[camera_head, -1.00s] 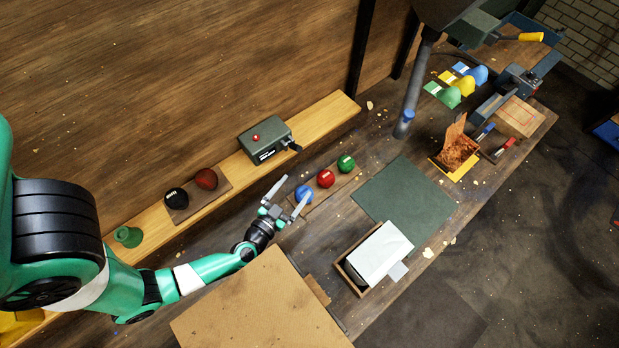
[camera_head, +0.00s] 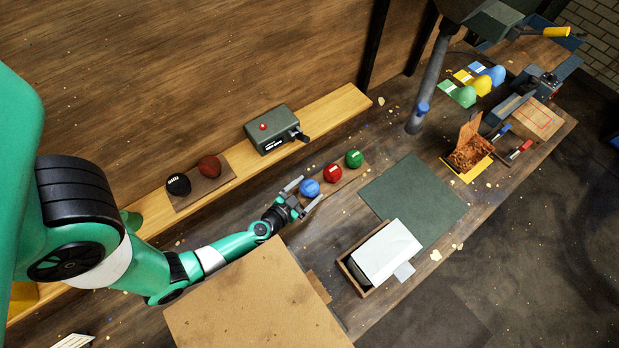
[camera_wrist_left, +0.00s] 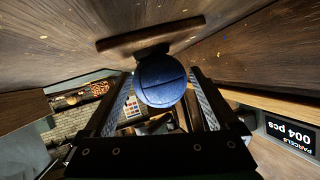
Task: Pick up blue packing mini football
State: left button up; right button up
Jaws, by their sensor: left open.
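The blue ball (camera_head: 310,188) is at the near end of a row with a red ball (camera_head: 333,173) and a green ball (camera_head: 354,158) on the bench. My left gripper (camera_head: 303,194) is open, with its fingers on either side of the blue ball. In the left wrist view the blue ball (camera_wrist_left: 160,80), with a dark seam across it, sits between the two fingertips (camera_wrist_left: 160,76). I cannot tell whether either finger touches it. My right gripper is not in view.
A green-grey box with a red button (camera_head: 272,130) stands on the wooden ledge, near a black ball (camera_head: 178,185) and a brown-red ball (camera_head: 209,167). A green mat (camera_head: 415,203) lies right of the row. A wooden tray (camera_head: 352,271) holds a white packet.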

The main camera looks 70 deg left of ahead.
aim_at(315, 183)
pick_arm(q)
jog(key=b+x, duration=0.1)
jog(key=x, duration=0.3)
jog(key=shift+w+a, duration=0.1)
jog(key=shift+w, duration=0.15)
jog(key=shift+r, duration=0.1)
jog(key=shift+c, duration=0.2)
jog(key=c, duration=1.2)
jog(key=shift+o, duration=0.2)
jog(key=shift+r, duration=0.15)
notch_tip(315, 183, up, 10)
jog(key=p, duration=1)
